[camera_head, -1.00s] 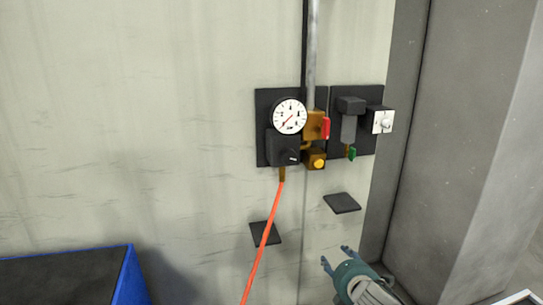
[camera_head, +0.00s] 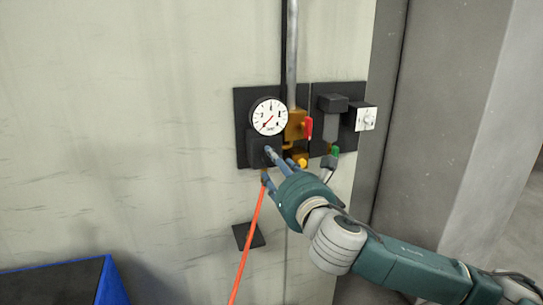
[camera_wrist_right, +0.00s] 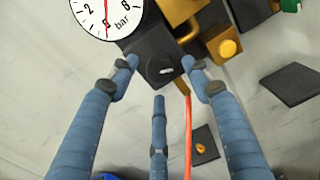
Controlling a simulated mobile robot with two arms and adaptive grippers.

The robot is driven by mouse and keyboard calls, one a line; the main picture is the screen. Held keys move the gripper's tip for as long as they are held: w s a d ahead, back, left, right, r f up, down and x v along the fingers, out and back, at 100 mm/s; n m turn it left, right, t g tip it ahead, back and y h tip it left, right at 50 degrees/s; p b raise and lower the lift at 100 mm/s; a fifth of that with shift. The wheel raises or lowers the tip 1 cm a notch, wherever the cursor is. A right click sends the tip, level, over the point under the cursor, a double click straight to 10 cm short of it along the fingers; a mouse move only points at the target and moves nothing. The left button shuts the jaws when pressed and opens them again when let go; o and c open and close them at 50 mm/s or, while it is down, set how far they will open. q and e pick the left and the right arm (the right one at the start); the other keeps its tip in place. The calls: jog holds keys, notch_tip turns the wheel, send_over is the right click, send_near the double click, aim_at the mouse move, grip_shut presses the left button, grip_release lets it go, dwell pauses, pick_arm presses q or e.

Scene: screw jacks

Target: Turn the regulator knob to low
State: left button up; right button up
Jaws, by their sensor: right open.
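The regulator is a black block (camera_head: 257,146) on a wall panel, below a round white pressure gauge (camera_head: 269,116) with a red needle. In the right wrist view the round black regulator knob (camera_wrist_right: 163,70) shows a short white mark on its face. My right gripper (camera_head: 267,164) is in front of the regulator, its fingers hiding the knob in the head view. In the right wrist view the open fingers (camera_wrist_right: 160,78) lie to either side of the knob, with a third finger below. Contact cannot be told. My left gripper is not in view.
A brass valve with a red handle (camera_head: 308,127) and a yellow button (camera_head: 300,162) sit just right of the regulator. An orange hose (camera_head: 246,245) hangs below. A white switch box (camera_head: 366,118) is farther right. A blue-edged bin (camera_head: 105,280) stands lower left.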

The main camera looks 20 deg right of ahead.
aim_at(268, 161)
jog(key=w, duration=0.3)
jog(key=shift+w+p, duration=0.2)
jog(key=shift+p, duration=0.1)
jog(key=c, duration=1.2)
jog(key=shift+o, duration=0.2)
jog(key=shift+r, duration=0.1)
